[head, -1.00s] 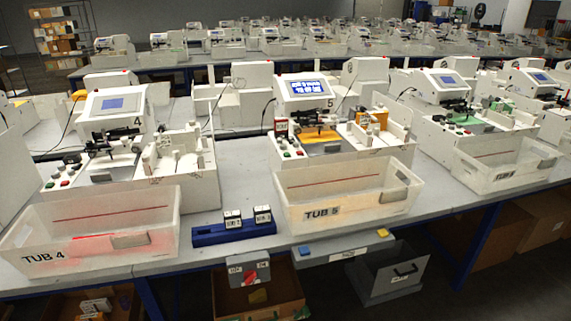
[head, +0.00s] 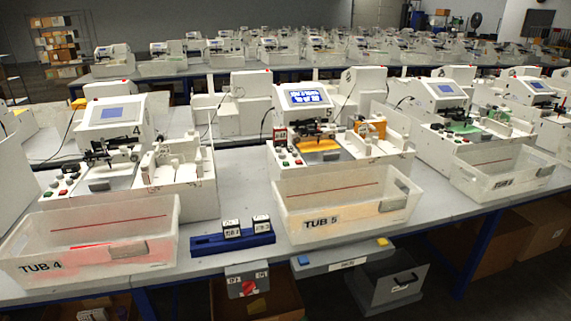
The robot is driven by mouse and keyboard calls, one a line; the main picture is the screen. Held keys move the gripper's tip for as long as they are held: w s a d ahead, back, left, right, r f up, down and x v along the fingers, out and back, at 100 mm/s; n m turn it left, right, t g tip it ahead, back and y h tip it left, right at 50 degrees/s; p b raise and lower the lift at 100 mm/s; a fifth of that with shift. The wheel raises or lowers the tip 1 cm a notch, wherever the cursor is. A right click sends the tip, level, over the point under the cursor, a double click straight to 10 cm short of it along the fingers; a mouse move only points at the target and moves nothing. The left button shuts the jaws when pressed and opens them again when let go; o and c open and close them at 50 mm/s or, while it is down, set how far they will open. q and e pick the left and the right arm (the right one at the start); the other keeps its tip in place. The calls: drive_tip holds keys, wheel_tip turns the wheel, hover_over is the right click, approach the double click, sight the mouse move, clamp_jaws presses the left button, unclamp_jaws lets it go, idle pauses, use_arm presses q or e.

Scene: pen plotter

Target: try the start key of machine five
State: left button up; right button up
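Machine five (head: 335,125) is a white plotter at the centre of the near bench, with its lit blue screen (head: 305,97) showing white text too blurred to read. A small group of red, green and dark keys (head: 283,147) sits on its front left deck; I cannot tell which one is the start key. A yellow-orange piece (head: 319,145) lies on its bed. The translucent bin marked TUB 5 (head: 346,203) stands in front of it. Neither of my grippers is in the head view.
Machine four (head: 110,140) and TUB 4 (head: 92,240) stand to the left. A blue rack (head: 232,243) with two dark blocks sits between the tubs. A grey box with a red knob (head: 247,281) and a panel with blue and yellow buttons (head: 344,255) hang at the bench's front edge.

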clamp_jaws()
drive_tip(key=shift+a, duration=0.25)
idle(0.3)
drive_tip(key=shift+d, duration=0.2)
idle(0.5)
